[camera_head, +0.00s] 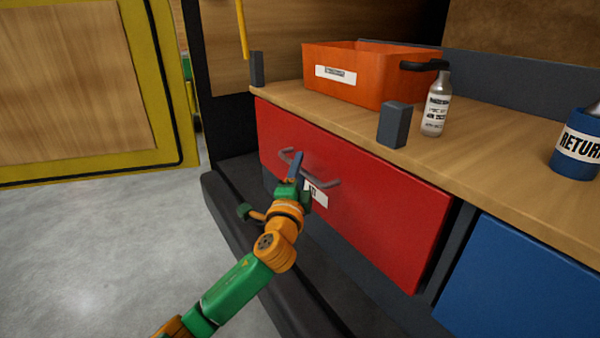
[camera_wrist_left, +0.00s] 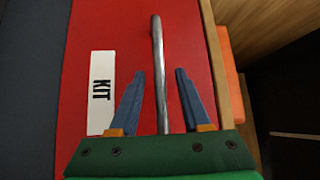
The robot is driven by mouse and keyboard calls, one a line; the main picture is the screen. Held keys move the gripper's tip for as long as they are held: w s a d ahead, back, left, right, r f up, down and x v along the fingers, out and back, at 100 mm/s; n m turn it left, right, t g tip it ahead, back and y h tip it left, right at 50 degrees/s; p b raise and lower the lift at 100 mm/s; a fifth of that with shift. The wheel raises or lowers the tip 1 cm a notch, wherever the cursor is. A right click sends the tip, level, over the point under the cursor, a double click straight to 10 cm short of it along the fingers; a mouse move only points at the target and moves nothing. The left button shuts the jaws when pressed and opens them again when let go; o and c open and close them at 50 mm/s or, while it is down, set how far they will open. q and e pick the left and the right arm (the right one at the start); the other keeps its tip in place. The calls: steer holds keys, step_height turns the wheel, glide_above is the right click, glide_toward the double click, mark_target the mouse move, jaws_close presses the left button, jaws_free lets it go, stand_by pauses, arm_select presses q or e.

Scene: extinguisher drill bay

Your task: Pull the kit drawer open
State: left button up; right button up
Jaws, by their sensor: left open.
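The kit drawer (camera_head: 370,210) is the red front under the wooden bench top, and it looks shut. Its grey bar handle (camera_head: 326,183) shows partly behind my left gripper (camera_head: 297,172). In the left wrist view the red drawer front (camera_wrist_left: 185,45) fills the middle, with a white KIT label (camera_wrist_left: 101,92) left of the handle (camera_wrist_left: 158,70). My left gripper (camera_wrist_left: 161,90) is open, with one blue finger on each side of the handle bar. I see no finger pressing on the bar. My right gripper is not in view.
On the bench top (camera_head: 490,165) stand an orange bin (camera_head: 370,85), a labelled bottle (camera_head: 435,110), a dark grey block (camera_head: 394,125) and a blue RETURN holder (camera_head: 577,150). A blue drawer front (camera_head: 520,285) is at the right. Clear floor (camera_head: 90,250) lies left.

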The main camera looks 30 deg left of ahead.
arm_select(q)
steer(key=shift+w, duration=0.2)
jaws_close()
stand_by(1.3)
